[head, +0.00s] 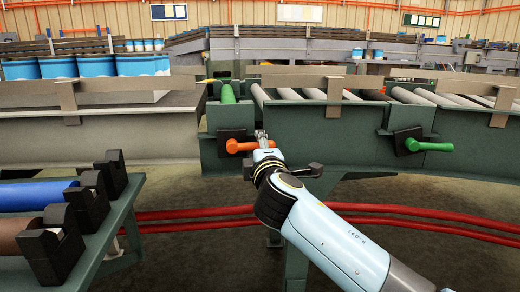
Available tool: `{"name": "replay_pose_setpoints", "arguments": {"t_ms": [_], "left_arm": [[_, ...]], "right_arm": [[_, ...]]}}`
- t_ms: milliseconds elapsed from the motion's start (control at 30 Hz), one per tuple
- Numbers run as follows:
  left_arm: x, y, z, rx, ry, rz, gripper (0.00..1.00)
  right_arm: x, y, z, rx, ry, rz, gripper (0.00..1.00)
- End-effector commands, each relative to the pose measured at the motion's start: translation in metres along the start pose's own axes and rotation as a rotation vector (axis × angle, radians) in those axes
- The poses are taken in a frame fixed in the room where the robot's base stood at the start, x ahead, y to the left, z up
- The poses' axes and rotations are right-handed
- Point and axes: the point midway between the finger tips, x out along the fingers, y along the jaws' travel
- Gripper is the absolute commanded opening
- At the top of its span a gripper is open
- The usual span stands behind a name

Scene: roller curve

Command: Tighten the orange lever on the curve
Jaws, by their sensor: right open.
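The orange lever (248,146) sticks out to the right from a dark block on the green side of the roller curve (300,133). It lies about level. My right arm reaches in from the lower right, and my right gripper (261,136) is open at the lever's right end. The gripper is small in the view and partly overlaps the lever, so I cannot tell whether it touches it. My left gripper is not in view.
A green lever (430,146) sits farther right on the same frame. A rack with a blue roll (35,195) and a brown roll (18,241) stands at the lower left. Blue tubs (135,65) stand behind the left conveyor. Red pipes (190,213) run along the floor.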

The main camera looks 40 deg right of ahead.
Motion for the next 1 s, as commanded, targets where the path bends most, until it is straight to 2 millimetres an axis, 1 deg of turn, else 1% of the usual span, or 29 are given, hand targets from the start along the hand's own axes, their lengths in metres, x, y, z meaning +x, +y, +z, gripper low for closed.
{"name": "replay_pose_setpoints", "arguments": {"t_ms": [67,167,267,400,500,600,767,1000], "left_arm": [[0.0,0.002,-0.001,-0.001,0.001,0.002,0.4],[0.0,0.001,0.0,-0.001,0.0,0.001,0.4],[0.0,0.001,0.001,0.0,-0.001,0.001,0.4],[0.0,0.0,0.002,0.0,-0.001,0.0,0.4],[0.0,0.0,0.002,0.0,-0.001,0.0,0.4],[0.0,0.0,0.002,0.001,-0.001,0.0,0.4],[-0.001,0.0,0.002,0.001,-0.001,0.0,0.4],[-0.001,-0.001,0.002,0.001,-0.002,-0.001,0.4]], "right_arm": [[-0.003,0.0,0.0,0.0,0.0,-0.001,0.42],[-0.015,-0.001,0.0,0.001,0.001,-0.002,0.42],[-0.035,-0.002,0.0,0.002,0.0,-0.004,0.42],[-0.068,-0.002,0.0,0.004,-0.001,-0.005,0.42],[-0.089,-0.002,0.0,0.003,-0.001,-0.005,0.42],[-0.105,-0.002,0.0,0.002,-0.001,-0.005,0.42],[-0.118,-0.001,0.0,0.0,-0.001,-0.002,0.42],[-0.12,0.0,0.0,0.001,0.0,-0.001,0.42]]}}
